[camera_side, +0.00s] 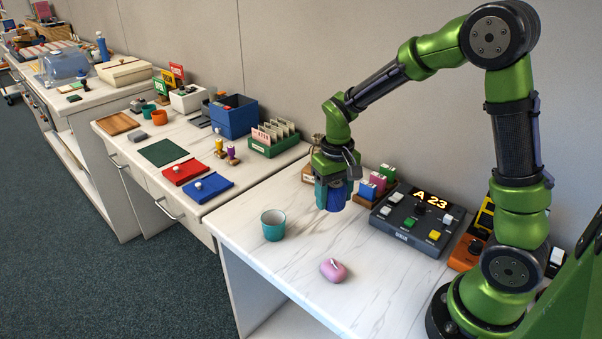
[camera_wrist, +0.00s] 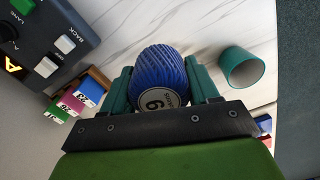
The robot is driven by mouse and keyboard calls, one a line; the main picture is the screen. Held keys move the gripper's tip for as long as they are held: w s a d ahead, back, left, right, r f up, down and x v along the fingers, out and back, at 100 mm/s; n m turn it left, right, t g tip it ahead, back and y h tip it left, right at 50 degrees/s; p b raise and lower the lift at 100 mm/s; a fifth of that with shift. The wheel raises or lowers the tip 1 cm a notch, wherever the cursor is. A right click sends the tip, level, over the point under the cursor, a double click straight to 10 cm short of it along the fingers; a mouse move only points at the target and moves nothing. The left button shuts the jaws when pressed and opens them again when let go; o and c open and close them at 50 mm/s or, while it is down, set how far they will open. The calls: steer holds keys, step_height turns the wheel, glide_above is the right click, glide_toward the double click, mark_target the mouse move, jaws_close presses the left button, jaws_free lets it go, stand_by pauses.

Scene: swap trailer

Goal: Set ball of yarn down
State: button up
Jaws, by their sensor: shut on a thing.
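The ball of yarn (camera_wrist: 160,72) is blue, wound in strands, with a round white label reading 6. My gripper (camera_wrist: 160,90) is shut on it, with a green finger on each side in the wrist view. In the side view my gripper (camera_side: 332,190) points down and the blue yarn (camera_side: 337,195) hangs between its fingers. The yarn appears to be above the white marble-patterned worktop (camera_side: 300,252); the exact gap is hard to tell.
A teal cup (camera_side: 273,225) and a pink object (camera_side: 333,270) stand on the worktop. A control box (camera_side: 416,218) reading A 23 and a wooden holder with coloured blocks (camera_side: 374,186) are at the back. Free room lies around the cup and pink object.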

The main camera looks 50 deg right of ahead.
steer(key=shift+r, duration=0.4)
steer(key=shift+w+a+f, duration=0.1)
steer(key=shift+w+f, duration=0.05)
steer(key=shift+f, duration=0.05)
steer(key=w+a+f+n, duration=0.1)
steer(key=w, duration=1.2)
steer(key=r+n, duration=0.1)
steer(key=r, duration=0.1)
glide_above(264, 205)
steer(key=shift+f, duration=0.15)
step_height(264, 205, down, 9)
steer(key=o, duration=1)
steer(key=shift+f, duration=0.15)
steer(key=shift+o, duration=0.2)
